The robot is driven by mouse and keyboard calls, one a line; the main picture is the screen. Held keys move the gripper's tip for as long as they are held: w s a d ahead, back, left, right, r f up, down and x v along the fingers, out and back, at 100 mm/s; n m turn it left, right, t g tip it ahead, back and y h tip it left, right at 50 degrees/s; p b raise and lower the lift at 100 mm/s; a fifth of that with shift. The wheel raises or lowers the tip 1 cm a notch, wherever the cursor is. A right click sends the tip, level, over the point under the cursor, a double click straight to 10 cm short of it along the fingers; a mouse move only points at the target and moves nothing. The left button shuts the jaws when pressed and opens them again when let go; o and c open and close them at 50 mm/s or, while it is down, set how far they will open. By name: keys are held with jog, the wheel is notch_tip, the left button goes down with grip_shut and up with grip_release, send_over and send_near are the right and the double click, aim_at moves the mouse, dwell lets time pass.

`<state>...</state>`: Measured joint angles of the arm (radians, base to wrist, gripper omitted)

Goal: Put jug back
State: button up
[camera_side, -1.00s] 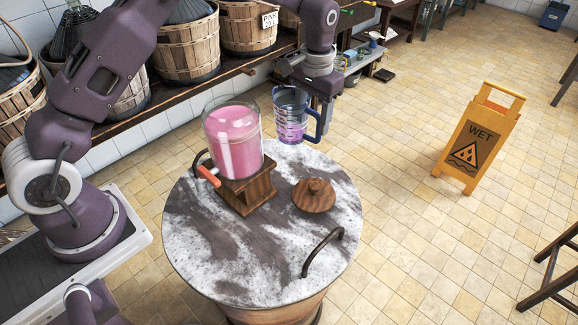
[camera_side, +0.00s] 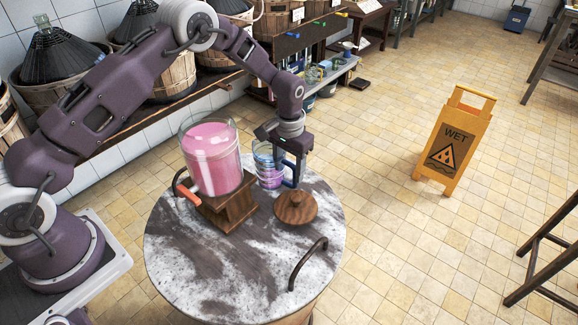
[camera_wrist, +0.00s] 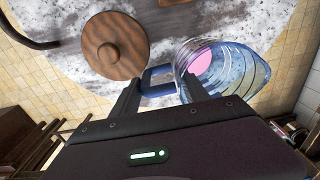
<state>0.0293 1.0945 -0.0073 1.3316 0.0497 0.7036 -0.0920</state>
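The clear measuring jug (camera_side: 268,166) with a blue handle is upright at the far edge of the round table top (camera_side: 210,265), between the glass jar and the wooden lid. I cannot tell whether its base touches the table. My gripper (camera_side: 298,163) is shut on the jug's handle. In the wrist view my gripper's fingers (camera_wrist: 160,88) lie on both sides of the blue handle (camera_wrist: 158,74), and the jug (camera_wrist: 232,70) is to their right with pink showing inside. The glass jar (camera_side: 212,158) of pink liquid stands on a wooden stand (camera_side: 225,207) with an orange-handled tap.
A round wooden lid (camera_side: 295,207) lies close to the jug. A dark curved handle (camera_side: 307,263) stands on the table top. A yellow wet-floor sign (camera_side: 455,142) stands on the right. Demijohn baskets (camera_side: 172,80) line a shelf behind. The table's front is clear.

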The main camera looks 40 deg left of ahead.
jog(key=o, duration=0.4)
jog(key=shift+o, duration=0.2)
jog(key=shift+r, duration=0.1)
jog(key=s+r+t, duration=0.1)
jog(key=s+r, duration=0.1)
jog(key=r, duration=0.8)
jog(key=s+r, duration=0.2)
jog(key=r, duration=0.8)
jog(key=s+r+t, duration=0.1)
jog(key=s+r, duration=0.8)
jog(key=r, duration=0.1)
jog(key=s+a+r+t, duration=0.1)
jog(key=s+t, duration=0.2)
jog(key=s, duration=1.8)
jog(key=shift+s, duration=0.25)
